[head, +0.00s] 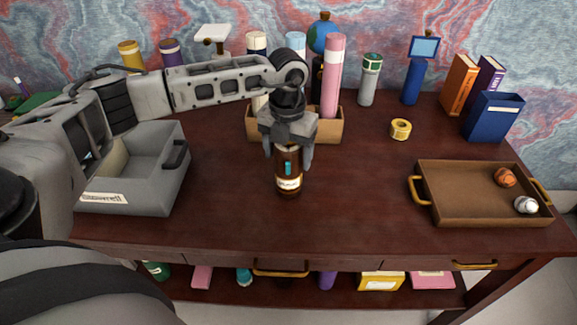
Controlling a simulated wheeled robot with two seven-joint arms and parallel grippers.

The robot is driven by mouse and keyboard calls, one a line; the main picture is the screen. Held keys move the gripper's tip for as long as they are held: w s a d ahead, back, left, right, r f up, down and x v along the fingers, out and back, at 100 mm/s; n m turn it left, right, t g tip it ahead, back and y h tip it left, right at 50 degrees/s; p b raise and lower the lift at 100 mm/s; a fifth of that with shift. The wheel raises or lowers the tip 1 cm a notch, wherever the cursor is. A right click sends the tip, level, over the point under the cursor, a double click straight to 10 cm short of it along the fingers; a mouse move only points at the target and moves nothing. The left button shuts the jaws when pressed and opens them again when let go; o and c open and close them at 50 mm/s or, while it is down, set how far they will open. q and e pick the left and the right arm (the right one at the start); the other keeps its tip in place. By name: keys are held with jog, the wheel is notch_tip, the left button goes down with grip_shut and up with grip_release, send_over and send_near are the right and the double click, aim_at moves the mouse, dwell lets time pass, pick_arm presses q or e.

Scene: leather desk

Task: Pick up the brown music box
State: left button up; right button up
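A dark brown upright object (289,185) with a white label and a small teal mark stands near the middle of the desk; it looks like a bottle or cylinder, and I cannot tell for certain that it is the brown music box. My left gripper (288,160) points down over it from above. Its two fingers are spread, one on each side of the object's upper part, with slight gaps seeming to show. The gripper hides the object's top. My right gripper is not in view.
A wooden holder (328,130) with tall tubes stands just behind the gripper. A grey bin (150,185) is at left, a brown tray (450,215) with two small balls at right, and a yellow tape roll (401,129) behind it. Desk between object and tray is clear.

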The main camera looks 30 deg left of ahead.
pick_arm(q)
jog(key=shift+r, duration=0.1)
jog(key=c, duration=1.3)
